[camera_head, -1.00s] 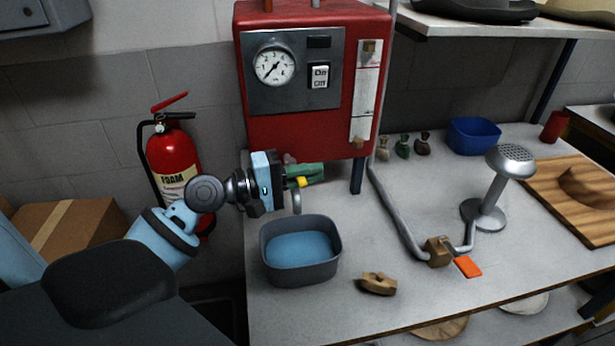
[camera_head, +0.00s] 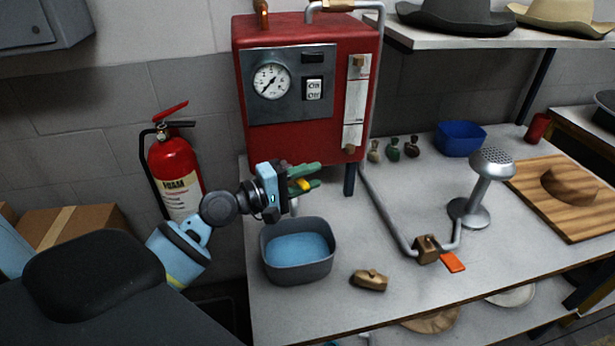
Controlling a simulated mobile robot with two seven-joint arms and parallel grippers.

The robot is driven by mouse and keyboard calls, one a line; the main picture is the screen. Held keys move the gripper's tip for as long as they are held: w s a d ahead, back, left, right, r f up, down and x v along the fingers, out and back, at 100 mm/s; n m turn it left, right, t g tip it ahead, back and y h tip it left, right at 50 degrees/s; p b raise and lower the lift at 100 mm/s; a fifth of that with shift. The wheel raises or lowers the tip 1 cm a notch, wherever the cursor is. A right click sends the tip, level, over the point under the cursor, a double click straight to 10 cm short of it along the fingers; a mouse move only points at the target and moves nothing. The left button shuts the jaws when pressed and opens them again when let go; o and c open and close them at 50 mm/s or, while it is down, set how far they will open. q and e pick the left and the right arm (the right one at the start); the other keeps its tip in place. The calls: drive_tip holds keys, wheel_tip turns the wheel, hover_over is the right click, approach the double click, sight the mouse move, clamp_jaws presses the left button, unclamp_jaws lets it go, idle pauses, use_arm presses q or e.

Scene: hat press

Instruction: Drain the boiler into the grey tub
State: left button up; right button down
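The red boiler (camera_head: 290,140) stands at the back of the bench, with a dial gauge (camera_head: 271,81) and an On/Off switch (camera_head: 314,89) on its front. The grey tub (camera_head: 314,271) sits below its left side, with blue liquid (camera_head: 297,248) inside. My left gripper (camera_head: 313,177) is under the boiler, above the tub, its green fingers apart. A small yellow handle (camera_head: 303,185) shows between them, close to the lower finger; firm contact cannot be told. A short grey spout (camera_head: 294,206) hangs over the tub, mostly hidden by the gripper. My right gripper is not in view.
A brown block (camera_head: 370,280) lies right of the tub. A pipe (camera_head: 385,218) runs along the bench to a brown valve block (camera_head: 427,249) and steam head (camera_head: 490,164). A fire extinguisher (camera_head: 174,172) hangs left. A blue bowl (camera_head: 460,138) stands behind.

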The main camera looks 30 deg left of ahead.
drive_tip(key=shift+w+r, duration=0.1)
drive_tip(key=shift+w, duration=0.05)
